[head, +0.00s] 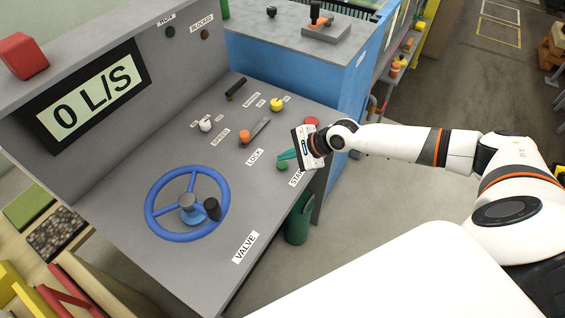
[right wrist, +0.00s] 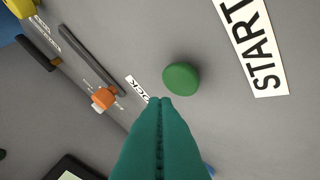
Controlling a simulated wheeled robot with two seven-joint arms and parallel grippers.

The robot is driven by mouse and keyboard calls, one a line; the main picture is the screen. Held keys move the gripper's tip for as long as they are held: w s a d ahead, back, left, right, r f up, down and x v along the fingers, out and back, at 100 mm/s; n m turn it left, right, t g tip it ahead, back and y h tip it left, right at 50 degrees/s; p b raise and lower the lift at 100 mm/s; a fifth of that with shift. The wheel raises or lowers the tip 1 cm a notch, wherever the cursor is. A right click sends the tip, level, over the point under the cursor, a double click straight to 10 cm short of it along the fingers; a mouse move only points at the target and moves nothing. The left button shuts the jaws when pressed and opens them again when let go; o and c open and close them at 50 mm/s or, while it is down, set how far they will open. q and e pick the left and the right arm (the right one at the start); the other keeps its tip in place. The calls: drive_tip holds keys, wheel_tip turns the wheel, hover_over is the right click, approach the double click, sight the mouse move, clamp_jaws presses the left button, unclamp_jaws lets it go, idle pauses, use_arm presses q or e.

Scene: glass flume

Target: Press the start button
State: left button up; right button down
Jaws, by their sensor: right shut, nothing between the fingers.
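The green start button (head: 282,166) sits on the grey sloping console, beside the white START label (head: 297,177). In the right wrist view the round green button (right wrist: 181,79) is just beyond the fingertips, with the START label (right wrist: 252,45) to its right. My right gripper (head: 281,156) is shut and empty, its teal fingers together close to the button. In the wrist view the fingertips (right wrist: 160,101) show below the button, and a small strip of panel seems to separate them; whether they touch cannot be told. My left gripper is not in view.
The console (head: 130,203) also carries a blue valve wheel (head: 188,204), an orange-knobbed lock lever (head: 245,136), a white knob (head: 205,124), a yellow knob (head: 277,104) and a red button (head: 311,122) near my right gripper. A display (head: 91,104) reads 0 L/S.

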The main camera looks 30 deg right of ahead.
sight(287, 165)
drive_tip(key=shift+f, duration=0.1)
idle(0.6)
drive_tip(key=shift+f, duration=0.35)
drive_tip(key=shift+f, duration=0.55)
idle(0.6)
drive_tip(key=shift+r, duration=0.1)
drive_tip(key=shift+r+p, duration=0.9)
drive_tip(key=shift+p, duration=0.25)
wheel_tip(287, 165, up, 6)
drive_tip(key=p, duration=0.7)
